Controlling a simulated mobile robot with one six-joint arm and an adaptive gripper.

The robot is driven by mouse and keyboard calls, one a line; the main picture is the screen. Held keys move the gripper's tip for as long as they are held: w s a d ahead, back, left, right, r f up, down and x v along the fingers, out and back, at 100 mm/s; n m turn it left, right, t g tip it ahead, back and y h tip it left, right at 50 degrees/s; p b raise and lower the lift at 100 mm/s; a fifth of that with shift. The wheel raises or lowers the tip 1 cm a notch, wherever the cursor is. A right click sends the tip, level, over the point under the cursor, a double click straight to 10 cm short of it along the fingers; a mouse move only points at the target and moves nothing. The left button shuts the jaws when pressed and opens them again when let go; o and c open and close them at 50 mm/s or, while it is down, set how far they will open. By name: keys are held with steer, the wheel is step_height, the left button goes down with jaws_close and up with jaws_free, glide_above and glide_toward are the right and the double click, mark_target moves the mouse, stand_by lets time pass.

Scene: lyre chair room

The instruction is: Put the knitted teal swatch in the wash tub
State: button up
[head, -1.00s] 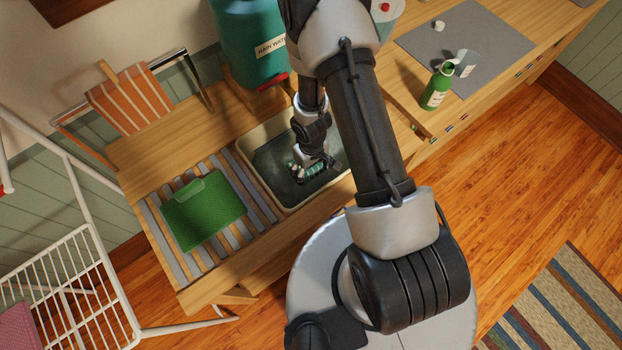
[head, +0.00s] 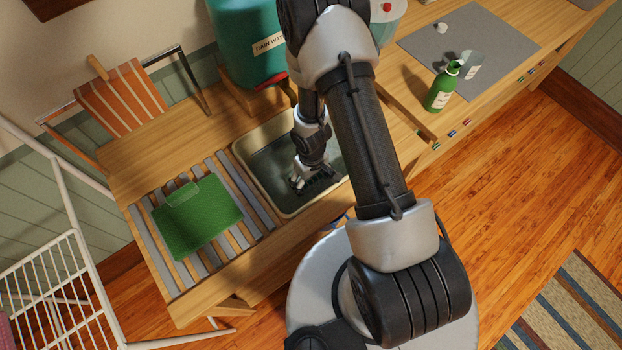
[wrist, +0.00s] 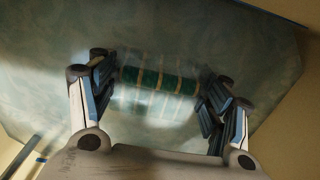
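The knitted teal swatch (wrist: 160,80) shows in the wrist view as a teal band with pale stripes, over the tub's pale blue-grey floor. My gripper (wrist: 165,88) has one finger at each end of the swatch. The fingers stand apart, and I cannot tell whether they press on it. In the head view my gripper (head: 318,182) is down inside the wash tub (head: 243,158), a cream-rimmed basin with a grey-green inside. The swatch cannot be made out in the head view. Whether it rests on the tub's floor is unclear.
A green mat (head: 198,217) lies on slats left of the tub. A teal rain-water container (head: 245,40) stands behind it. A green bottle (head: 441,88) stands to the right by a grey mat (head: 490,35).

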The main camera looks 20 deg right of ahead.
steer(key=shift+o, duration=1.2)
steer(key=shift+r, duration=0.1)
step_height(320, 180, up, 12)
steer(key=p, duration=1.2)
step_height(320, 180, up, 26)
steer(key=f+m+t+h, duration=0.1)
steer(key=m+t, duration=0.1)
glide_above(311, 179)
steer(key=w+d, duration=0.2)
steer(key=w, duration=0.1)
steer(key=s+a+r+m+t+y, duration=0.1)
steer(key=s+a+r+t, duration=0.1)
steer(key=s+r, duration=1.6)
steer(key=shift+r+m+t, duration=0.3)
steer(key=shift+r, duration=0.35)
